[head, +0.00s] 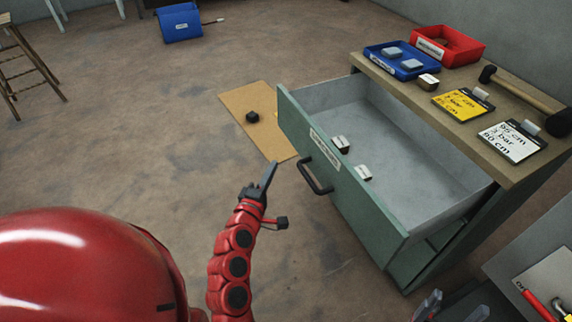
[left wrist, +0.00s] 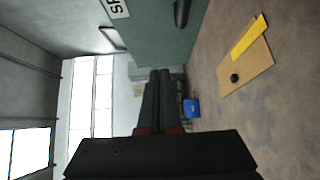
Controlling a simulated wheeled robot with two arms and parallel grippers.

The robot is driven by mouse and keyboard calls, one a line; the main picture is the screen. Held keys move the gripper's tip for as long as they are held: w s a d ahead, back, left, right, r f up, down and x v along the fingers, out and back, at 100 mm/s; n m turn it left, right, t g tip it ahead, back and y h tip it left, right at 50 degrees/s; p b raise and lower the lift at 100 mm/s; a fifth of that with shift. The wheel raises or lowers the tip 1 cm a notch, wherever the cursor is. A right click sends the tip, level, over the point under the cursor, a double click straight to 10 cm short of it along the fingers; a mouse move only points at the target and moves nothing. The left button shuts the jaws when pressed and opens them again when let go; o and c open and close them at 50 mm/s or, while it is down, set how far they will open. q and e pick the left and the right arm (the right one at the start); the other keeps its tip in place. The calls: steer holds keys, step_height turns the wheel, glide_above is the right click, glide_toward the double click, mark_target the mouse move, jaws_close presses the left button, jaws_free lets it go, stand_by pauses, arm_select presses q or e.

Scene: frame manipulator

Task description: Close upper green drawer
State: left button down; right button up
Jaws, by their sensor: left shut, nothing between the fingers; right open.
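The upper green drawer (head: 350,195) is pulled far out of its cabinet in the head view. Its front carries a white label and a dark handle (head: 317,178). Two small boxes (head: 341,144) lie inside. My left gripper (head: 270,170) is shut and empty, just left of the handle and in front of the drawer face. The left wrist view shows its closed fingers (left wrist: 159,75) pointing past the green drawer front (left wrist: 160,40), with part of the handle (left wrist: 182,12) at the top. Whether it touches is unclear. My right gripper (head: 452,308) is open at the bottom edge, partly cut off.
The cabinet top (head: 450,125) holds a blue bin (head: 402,66), a red bin (head: 455,45), yellow and white signs and a hammer (head: 525,98). A brown mat (head: 245,95) with a black object lies on the floor. A grey surface with tools is at lower right.

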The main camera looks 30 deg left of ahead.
arm_select(q)
glide_toward(300, 134)
steer(key=w+a, duration=0.3)
steer(key=shift+w+d+f+p, duration=0.1)
steer(key=shift+w+d+p, duration=0.1)
steer(key=shift+w+d, duration=0.45)
steer(key=shift+w+d+f+p, duration=0.15)
steer(key=shift+w+d, duration=0.25)
steer(key=shift+w, duration=0.4)
steer(key=shift+w+r, duration=0.1)
